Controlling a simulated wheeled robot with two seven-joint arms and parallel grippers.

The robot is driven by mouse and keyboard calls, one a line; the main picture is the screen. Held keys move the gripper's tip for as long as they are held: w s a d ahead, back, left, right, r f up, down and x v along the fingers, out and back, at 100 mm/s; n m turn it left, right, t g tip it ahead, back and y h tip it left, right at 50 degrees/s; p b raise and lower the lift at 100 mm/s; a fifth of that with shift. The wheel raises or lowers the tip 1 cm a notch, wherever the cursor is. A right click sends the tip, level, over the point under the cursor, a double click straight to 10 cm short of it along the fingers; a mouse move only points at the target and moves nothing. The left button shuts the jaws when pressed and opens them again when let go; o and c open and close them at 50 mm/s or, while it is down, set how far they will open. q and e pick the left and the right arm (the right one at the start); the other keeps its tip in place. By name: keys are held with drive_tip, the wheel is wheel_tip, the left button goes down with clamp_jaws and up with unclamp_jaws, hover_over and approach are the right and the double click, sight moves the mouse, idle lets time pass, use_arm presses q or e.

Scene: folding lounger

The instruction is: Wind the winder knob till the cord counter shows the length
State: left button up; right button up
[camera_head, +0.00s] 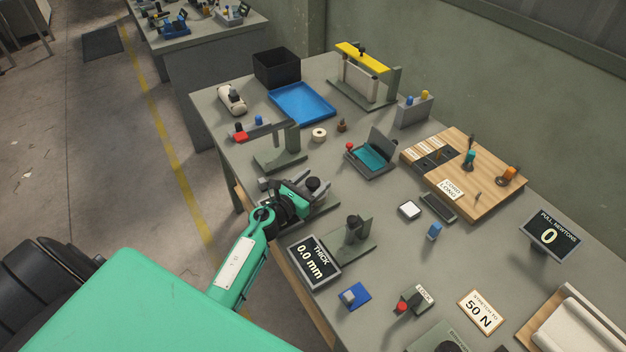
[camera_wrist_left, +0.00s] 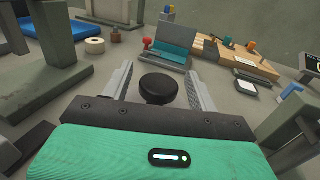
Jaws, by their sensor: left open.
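A round black knob (camera_wrist_left: 157,88) shows between the two fingers of my left gripper (camera_wrist_left: 159,78) in the left wrist view. The fingers are open, with a visible gap on each side of the knob. In the head view my left gripper (camera_head: 303,188) is at the near table edge, with the black knob (camera_head: 313,183) at its tip. The grey-green base (camera_head: 326,212) under it is partly hidden by the gripper. I cannot make out a cord counter reading. A small card reading "CORD LONG" (camera_head: 452,189) lies on a wooden board (camera_head: 480,205). My right gripper is not in view.
A display reading "THICK 0.0 mm" (camera_head: 313,262) and a dark knobbed stand (camera_head: 353,234) are close to my left gripper. Bare tabletop lies mid-table.

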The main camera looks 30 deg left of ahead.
use_arm(q)
drive_tip(key=shift+w, duration=0.1)
drive_tip(key=c, duration=0.9)
drive_tip(key=shift+c, duration=0.2)
